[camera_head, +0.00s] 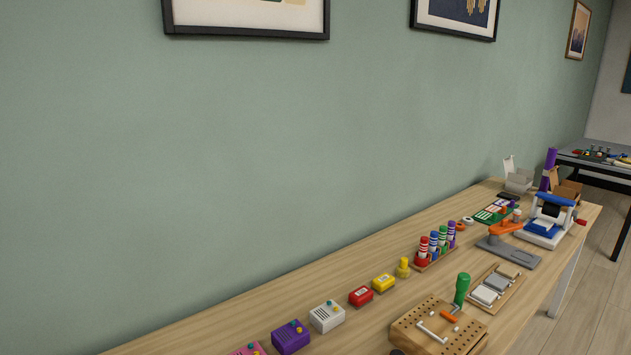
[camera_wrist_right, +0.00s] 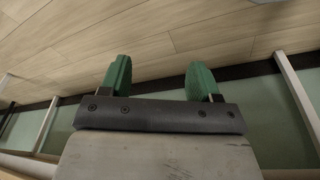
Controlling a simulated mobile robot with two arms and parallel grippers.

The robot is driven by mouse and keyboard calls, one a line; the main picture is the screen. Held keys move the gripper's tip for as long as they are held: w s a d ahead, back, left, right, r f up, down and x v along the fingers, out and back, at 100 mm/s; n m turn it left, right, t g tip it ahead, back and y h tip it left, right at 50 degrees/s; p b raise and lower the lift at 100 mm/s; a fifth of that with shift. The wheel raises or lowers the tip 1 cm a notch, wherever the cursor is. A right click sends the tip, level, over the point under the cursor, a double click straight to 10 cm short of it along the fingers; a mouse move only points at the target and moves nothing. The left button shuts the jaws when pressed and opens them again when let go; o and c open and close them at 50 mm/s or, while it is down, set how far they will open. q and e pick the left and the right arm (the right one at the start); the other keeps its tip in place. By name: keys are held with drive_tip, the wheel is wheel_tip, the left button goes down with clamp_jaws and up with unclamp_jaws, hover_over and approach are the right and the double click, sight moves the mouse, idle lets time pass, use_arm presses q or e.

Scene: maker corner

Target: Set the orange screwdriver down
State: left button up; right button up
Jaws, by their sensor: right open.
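A wooden block with holes (camera_head: 418,333) stands on the workbench at the lower right of the head view. A small orange piece (camera_head: 449,315) shows on top of it and looks like the orange screwdriver's handle; it is too small to be sure. A green-handled tool (camera_head: 461,289) stands upright at the block's back edge. My right gripper (camera_wrist_right: 158,78) shows in the right wrist view, with green fingertips wide apart and nothing between them. Floor lies beyond it. Neither gripper shows in the head view.
The wooden workbench (camera_head: 385,261) runs along the green wall. On it are small coloured boxes, a rack of markers (camera_head: 435,248), a tray of grey blocks (camera_head: 494,288) and an orange-handled press (camera_head: 508,240). A second table (camera_head: 597,167) stands far right.

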drive_tip(key=s+d+f+g+p, duration=0.1)
drive_tip(key=s+d+f, duration=0.2)
drive_tip(key=s+f, duration=1.4)
drive_tip(key=shift+s+f, duration=0.15)
drive_tip(key=shift+f, duration=0.2)
